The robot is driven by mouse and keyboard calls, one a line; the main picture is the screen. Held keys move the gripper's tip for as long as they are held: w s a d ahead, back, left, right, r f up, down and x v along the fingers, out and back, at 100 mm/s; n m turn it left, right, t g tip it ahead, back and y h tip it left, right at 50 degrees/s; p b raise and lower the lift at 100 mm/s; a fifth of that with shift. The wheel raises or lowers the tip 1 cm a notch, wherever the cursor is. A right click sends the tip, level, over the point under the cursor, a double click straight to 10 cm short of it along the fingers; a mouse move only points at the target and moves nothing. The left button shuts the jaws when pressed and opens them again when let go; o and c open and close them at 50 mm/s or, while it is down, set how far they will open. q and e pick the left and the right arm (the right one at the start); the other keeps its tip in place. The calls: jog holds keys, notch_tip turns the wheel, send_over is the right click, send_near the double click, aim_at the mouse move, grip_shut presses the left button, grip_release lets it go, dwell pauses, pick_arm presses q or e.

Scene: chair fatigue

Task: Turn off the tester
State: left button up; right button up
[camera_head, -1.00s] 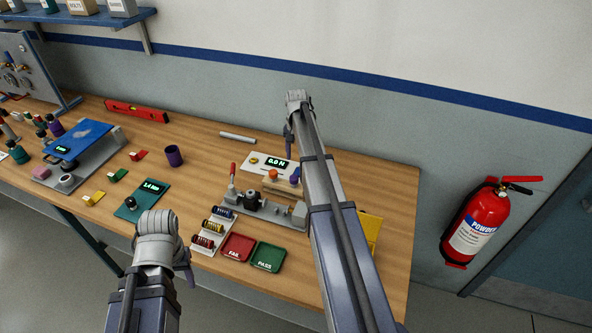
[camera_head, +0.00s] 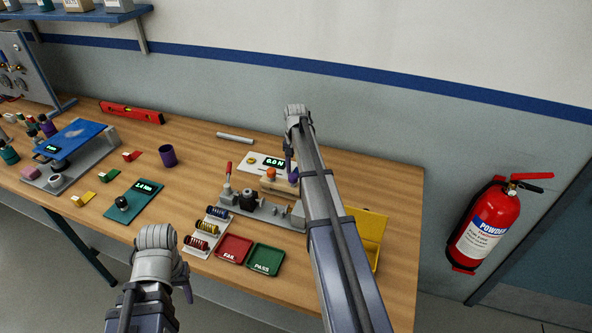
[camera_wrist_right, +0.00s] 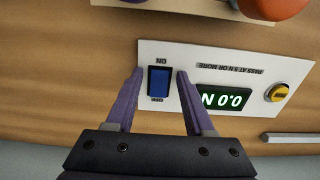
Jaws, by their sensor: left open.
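The tester's white panel (camera_head: 258,159) lies on the bench with a lit green display (camera_head: 275,162) reading 0.0 N. In the right wrist view the panel (camera_wrist_right: 225,70) is upside down, with a blue rocker switch (camera_wrist_right: 159,82) between ON and OFF labels. Which side of the rocker is pressed I cannot tell. My right gripper (camera_wrist_right: 160,76) is open, its purple fingers apart on either side of the switch. In the head view my right gripper (camera_head: 291,172) is at the panel's right end, and the arm hides part of the tester. My left gripper (camera_head: 184,286) is open, low before the bench.
A yellow button (camera_wrist_right: 277,93) is on the panel. The clamp fixture with a red lever (camera_head: 228,172) stands before it. Red FAIL (camera_head: 234,250) and green PASS (camera_head: 265,260) trays and a spring rack (camera_head: 208,230) are nearer. A yellow box (camera_head: 372,225) sits right of my right arm.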

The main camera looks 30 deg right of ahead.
grip_shut()
dwell(0.3)
jog(key=shift+w+d+g+y, duration=0.3)
jog(key=shift+w+g+y, duration=0.1)
jog(key=shift+y, duration=0.1)
jog(key=shift+g+y, duration=0.3)
jog(key=shift+r+g+y+b, duration=0.15)
jog(key=shift+g+y+b, duration=0.15)
jog(key=shift+s, duration=0.1)
jog(key=shift+o, duration=0.8)
grip_release()
